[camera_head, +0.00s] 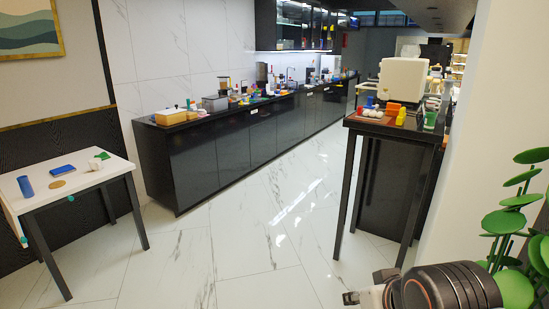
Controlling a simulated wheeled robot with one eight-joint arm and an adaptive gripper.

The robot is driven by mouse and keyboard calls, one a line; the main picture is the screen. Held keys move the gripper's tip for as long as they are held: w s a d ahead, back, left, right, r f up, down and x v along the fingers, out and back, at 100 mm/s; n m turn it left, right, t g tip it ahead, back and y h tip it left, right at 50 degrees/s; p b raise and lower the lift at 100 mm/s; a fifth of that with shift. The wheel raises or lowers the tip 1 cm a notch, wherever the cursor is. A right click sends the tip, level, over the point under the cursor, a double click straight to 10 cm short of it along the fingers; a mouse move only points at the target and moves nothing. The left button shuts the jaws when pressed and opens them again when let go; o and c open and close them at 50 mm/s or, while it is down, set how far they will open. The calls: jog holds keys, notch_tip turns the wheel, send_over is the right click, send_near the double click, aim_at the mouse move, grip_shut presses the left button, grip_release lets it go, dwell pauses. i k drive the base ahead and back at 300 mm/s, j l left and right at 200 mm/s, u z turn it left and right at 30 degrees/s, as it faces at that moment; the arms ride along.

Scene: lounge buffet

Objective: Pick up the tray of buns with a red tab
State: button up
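On the tall black table (392,129) at the right, several small pale round things (373,113), perhaps buns, sit on or beside a flat reddish-brown piece (366,120). They are too small to tell whether this is a tray or whether it has a red tab. Part of my gripper (351,298) shows at the bottom edge, low in front and well apart from the tables. Its fingers are too cut off to tell open from shut.
The black table also holds orange, yellow and green items and a large cream box (403,79). A long black counter (238,143) carries many small objects. A white table (66,190) stands left. Marble floor (250,240) is clear between them; a green plant (513,225) is at right.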

aim_at(373, 116)
jog(key=i+z, duration=0.1)
jog(key=i, duration=0.4)
jog(key=i+j+z, duration=0.1)
jog(key=i, duration=0.4)
jog(key=i+j, duration=0.1)
jog(key=i, duration=0.35)
jog(key=i+j+z, duration=0.15)
jog(key=i, duration=0.35)
jog(key=i+j+z, duration=0.1)
jog(key=i, duration=0.4)
